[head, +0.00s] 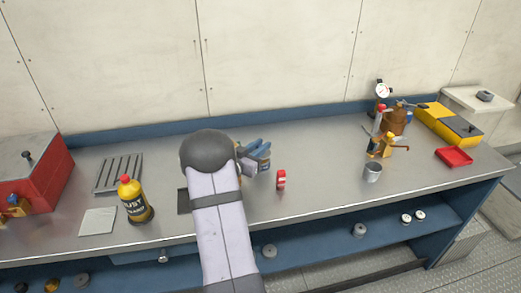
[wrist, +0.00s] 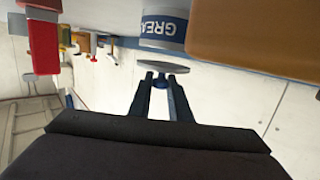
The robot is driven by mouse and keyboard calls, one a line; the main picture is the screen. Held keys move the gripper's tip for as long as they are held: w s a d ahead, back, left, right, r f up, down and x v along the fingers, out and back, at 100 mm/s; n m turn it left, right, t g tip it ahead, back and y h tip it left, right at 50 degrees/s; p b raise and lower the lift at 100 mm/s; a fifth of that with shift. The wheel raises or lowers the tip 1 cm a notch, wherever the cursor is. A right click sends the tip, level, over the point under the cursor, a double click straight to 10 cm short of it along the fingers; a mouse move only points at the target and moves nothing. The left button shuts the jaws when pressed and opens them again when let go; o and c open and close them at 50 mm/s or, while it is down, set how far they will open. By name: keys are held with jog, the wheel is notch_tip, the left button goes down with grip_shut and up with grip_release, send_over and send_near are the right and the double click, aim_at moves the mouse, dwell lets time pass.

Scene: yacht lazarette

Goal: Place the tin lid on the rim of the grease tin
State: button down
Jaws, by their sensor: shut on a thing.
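In the head view the tin (head: 265,165) stands on the bench just right of my arm, partly covered. The tin lid (wrist: 162,66) is a thin grey disc with a blue knob. My gripper (wrist: 162,85) is shut on that knob. The lid is close to the tin's rim, and a narrow gap shows between them.
A red and white object (head: 281,180) stands close right of the tin. A yellow bottle (head: 135,199) is left of my arm. A grey cup (head: 372,172) and a red tray (head: 454,157) are further right. A large brown shape (wrist: 255,40) is near the tin in the wrist view.

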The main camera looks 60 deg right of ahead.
jog(key=shift+f, duration=0.75)
jog(key=shift+f, duration=0.1)
jog(key=shift+f, duration=0.15)
jog(key=shift+s+a+f+b, duration=0.2)
jog(key=shift+f+b, duration=0.25)
jog(key=shift+f, duration=0.1)
jog(key=c, duration=1.6)
grip_release()
jog(key=shift+f, duration=0.1)
jog(key=shift+c, duration=0.2)
jog(key=shift+w+d+r+p, duration=0.1)
jog(key=shift+d+r+p, duration=0.05)
jog(key=shift+r+p, duration=0.5)
jog(key=a+b, duration=0.1)
jog(key=a, duration=0.3)
jog(key=a+r, duration=0.1)
jog(key=a, duration=0.3)
jog(key=a+r+b, duration=0.1)
jog(key=a, duration=0.2)
jog(key=shift+w+a+r+b, duration=0.1)
jog(key=shift+a+b, duration=0.25)
jog(key=shift+a, duration=0.05)
